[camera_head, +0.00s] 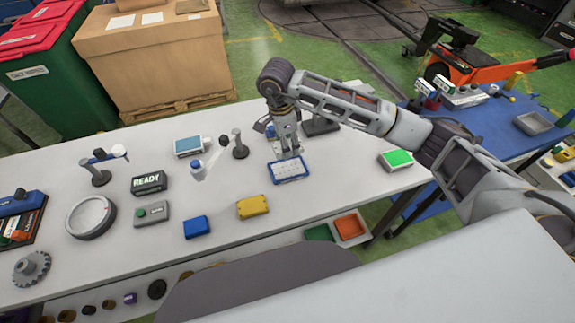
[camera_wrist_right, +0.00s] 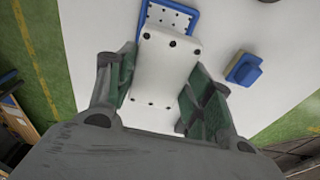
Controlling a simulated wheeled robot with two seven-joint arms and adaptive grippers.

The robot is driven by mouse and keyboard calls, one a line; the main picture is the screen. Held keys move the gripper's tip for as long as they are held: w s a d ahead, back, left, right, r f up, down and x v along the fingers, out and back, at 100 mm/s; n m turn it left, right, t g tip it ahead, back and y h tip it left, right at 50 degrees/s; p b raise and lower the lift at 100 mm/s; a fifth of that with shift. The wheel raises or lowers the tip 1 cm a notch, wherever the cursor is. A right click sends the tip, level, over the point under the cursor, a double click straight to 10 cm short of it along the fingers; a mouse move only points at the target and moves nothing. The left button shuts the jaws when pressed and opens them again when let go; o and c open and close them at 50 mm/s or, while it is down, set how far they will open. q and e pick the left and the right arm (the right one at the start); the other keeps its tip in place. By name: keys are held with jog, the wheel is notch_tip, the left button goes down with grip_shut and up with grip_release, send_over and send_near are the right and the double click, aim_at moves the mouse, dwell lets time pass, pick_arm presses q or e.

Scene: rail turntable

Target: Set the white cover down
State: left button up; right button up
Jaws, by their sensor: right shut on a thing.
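The white cover (camera_wrist_right: 164,72) is between the green-padded fingers of my right gripper (camera_wrist_right: 158,92), with small dark holes along its face. The right gripper is shut on it. In the head view my right gripper (camera_head: 284,146) points down above the white table, just behind a blue-framed white plate (camera_head: 289,170). The cover is hard to make out there. In the wrist view the plate (camera_wrist_right: 172,14) lies beyond the cover's far end, partly hidden by it. I cannot tell whether they touch. My left gripper is not in view.
A yellow box (camera_head: 252,207) and a blue box (camera_head: 197,227) lie left of the plate. A dark post (camera_head: 240,146) stands close to the gripper's left. A green-topped box (camera_head: 396,160) lies to the right.

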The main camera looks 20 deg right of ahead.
send_over(289, 169)
jog(key=f+p, duration=0.1)
jog(key=f, duration=0.3)
jog(key=shift+a+f, duration=0.1)
jog(key=shift+a, duration=0.1)
jog(key=shift+w+f, duration=0.1)
jog(key=shift+f, duration=0.6)
jog(key=shift+f+p, duration=0.4)
jog(key=shift+f, duration=1.5)
jog(key=shift+f, duration=0.15)
jog(key=o, duration=1.2)
jog(key=shift+o, duration=0.2)
